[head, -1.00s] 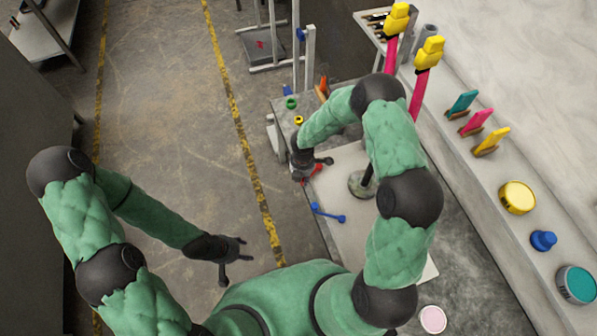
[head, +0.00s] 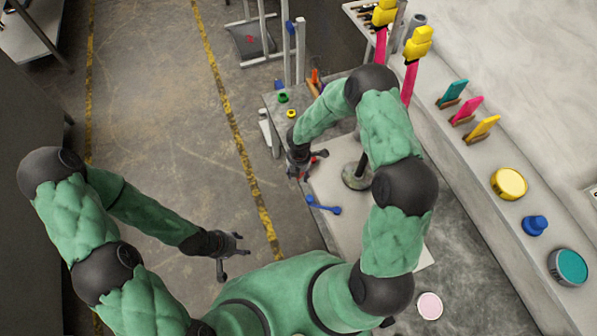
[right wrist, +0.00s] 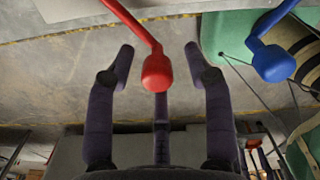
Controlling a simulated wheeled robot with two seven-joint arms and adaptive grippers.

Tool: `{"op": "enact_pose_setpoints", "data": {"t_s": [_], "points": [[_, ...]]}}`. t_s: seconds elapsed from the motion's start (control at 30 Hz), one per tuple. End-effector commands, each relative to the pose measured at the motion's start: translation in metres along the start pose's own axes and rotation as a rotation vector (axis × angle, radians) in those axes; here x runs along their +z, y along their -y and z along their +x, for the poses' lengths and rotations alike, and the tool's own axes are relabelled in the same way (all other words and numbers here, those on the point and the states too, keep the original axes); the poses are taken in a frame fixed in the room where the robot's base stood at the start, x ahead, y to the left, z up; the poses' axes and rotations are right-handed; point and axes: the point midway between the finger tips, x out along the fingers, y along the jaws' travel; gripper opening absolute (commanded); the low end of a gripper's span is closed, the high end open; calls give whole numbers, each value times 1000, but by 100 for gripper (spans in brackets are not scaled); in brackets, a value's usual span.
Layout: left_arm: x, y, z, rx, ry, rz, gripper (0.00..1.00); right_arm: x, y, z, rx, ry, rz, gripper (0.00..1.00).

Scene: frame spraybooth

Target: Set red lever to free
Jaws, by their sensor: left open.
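The red lever (head: 306,178) is mostly covered by my right gripper (head: 302,172) in the head view. In the right wrist view its rod comes down from the top and ends in a rounded red knob (right wrist: 157,72). The knob shows between the two spread fingers of my right gripper (right wrist: 160,62), with a visible gap on each side. The far end of the lever is out of that view. My left gripper (head: 240,249) is open and empty over the floor, away from the lever.
A blue lever (head: 322,206) lies close by; its knob (right wrist: 273,63) also shows in the right wrist view. A dark post on a round base (head: 356,176) stands right of my right gripper. A ledge at right holds coloured clips and lids (head: 508,184). The floor at left is clear.

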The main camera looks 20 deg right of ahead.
Motion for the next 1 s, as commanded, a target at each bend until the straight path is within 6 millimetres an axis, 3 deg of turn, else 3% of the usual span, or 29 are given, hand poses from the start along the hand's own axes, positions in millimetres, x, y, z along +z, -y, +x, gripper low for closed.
{"op": "enact_pose_setpoints", "data": {"t_s": [0.33,0.7,1.0], "points": [[0,0,0,0,0,0,52,2,-2,-13,5,3,2,52],[0,0,0,0,0,0,52,1,-2,-83,6,4,0,52],[0,0,0,0,0,0,52,0,0,-117,1,1,0,52]]}}
